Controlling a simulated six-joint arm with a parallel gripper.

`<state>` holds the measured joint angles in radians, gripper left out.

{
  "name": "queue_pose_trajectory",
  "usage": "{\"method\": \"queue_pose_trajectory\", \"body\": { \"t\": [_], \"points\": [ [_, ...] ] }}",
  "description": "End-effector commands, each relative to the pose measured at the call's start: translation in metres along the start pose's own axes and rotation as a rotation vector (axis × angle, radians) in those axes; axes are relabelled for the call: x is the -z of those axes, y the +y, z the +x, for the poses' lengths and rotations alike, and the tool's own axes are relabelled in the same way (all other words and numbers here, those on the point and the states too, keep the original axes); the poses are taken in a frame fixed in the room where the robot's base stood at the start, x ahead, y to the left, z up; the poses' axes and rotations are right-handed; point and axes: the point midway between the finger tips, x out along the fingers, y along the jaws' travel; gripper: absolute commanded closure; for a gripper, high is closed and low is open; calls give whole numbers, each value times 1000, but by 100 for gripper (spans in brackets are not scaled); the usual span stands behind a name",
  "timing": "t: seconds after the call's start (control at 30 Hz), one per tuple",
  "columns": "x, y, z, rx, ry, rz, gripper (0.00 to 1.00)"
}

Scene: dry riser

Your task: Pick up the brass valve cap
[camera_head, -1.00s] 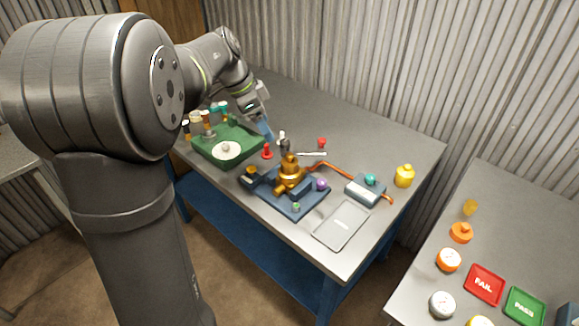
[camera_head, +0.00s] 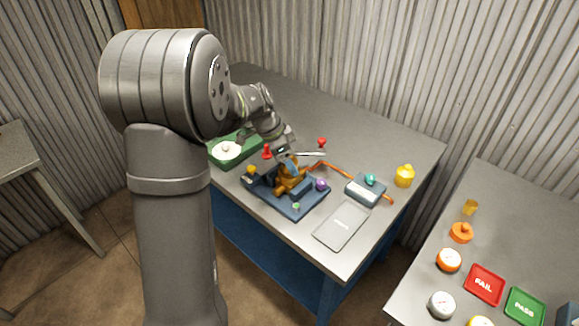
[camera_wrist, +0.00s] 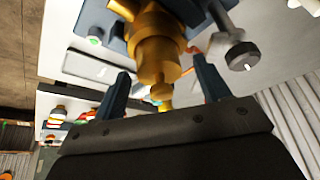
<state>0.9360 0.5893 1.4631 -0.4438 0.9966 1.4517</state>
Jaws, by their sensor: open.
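The brass valve (camera_head: 288,186) stands on a dark blue base plate (camera_head: 304,208) on the grey bench. Its top, where the cap sits, is largely hidden behind my gripper (camera_head: 288,163) in the head view. In the wrist view the brass cylinder of the valve cap (camera_wrist: 156,55) shows ahead of the fingers, in line with the gap. My gripper (camera_wrist: 162,70) is open, one dark blue finger to each side of the brass. I cannot tell whether either finger touches it.
A red-handled part (camera_head: 267,152), a green tray (camera_head: 246,154), a copper pipe (camera_head: 345,170) and a blue-grey box (camera_head: 365,189) surround the valve. A flat grey tray (camera_head: 341,226) lies in front.

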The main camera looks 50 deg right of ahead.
Motion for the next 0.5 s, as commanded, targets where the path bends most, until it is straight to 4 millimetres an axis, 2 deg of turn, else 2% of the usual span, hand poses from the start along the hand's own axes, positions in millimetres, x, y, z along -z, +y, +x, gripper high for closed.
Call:
{"method": "queue_pose_trajectory", "body": {
  "t": [0.1,0.33,0.5],
  "points": [
    [0,0,14,-2,-1,0,31],
    [0,0,15,0,0,0,33],
    [0,0,15,0,0,0,67]
  ]
}}
